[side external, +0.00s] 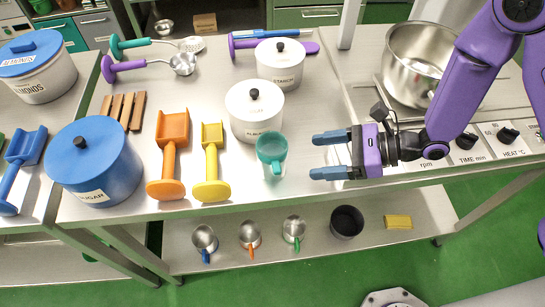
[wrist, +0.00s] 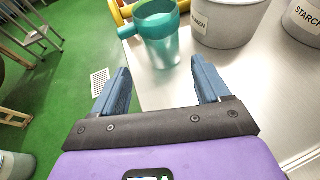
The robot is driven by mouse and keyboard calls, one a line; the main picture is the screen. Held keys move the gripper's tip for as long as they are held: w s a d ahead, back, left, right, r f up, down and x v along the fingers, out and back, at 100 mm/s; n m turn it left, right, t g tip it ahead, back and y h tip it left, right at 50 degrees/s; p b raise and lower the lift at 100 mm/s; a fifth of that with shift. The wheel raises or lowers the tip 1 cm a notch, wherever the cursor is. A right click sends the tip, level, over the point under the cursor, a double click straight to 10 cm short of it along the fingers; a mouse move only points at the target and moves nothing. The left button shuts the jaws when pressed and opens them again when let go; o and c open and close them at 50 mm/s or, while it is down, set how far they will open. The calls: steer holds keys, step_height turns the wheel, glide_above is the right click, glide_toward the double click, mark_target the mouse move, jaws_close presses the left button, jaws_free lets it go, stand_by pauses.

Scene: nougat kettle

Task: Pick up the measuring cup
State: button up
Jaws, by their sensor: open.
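A measuring cup (side external: 272,152) with a teal rim and handle and a clear body stands upright near the front edge of the steel table (side external: 330,100). It also shows in the wrist view (wrist: 160,38), ahead of the fingers and roughly in line with the gap between them, its handle to the left. My gripper (side external: 332,155) has blue fingers and points left at the cup from its right side. The fingers are apart and empty, with a clear gap to the cup. They also show in the wrist view (wrist: 160,90).
A white canister (side external: 254,118) stands just behind the cup, with a starch canister (side external: 280,72) beyond it. Yellow (side external: 211,165) and orange (side external: 170,160) scoops lie to the left. Small metal cups (side external: 250,235) stand on the lower shelf. A steel kettle (side external: 415,65) is at right.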

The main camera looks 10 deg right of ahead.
mark_target(274, 158)
steer(key=x, duration=0.5)
steer(key=shift+w+r+x, duration=0.1)
steer(key=shift+r+x, duration=0.1)
steer(key=shift+x, duration=1.2)
steer(key=shift+w+r+x, duration=0.1)
steer(key=shift+r+x, duration=0.05)
steer(key=shift+x, duration=1.25)
steer(key=shift+a, duration=0.1)
steer(key=c, duration=0.9)
steer(key=shift+o, duration=0.2)
steer(key=shift+r, duration=0.1)
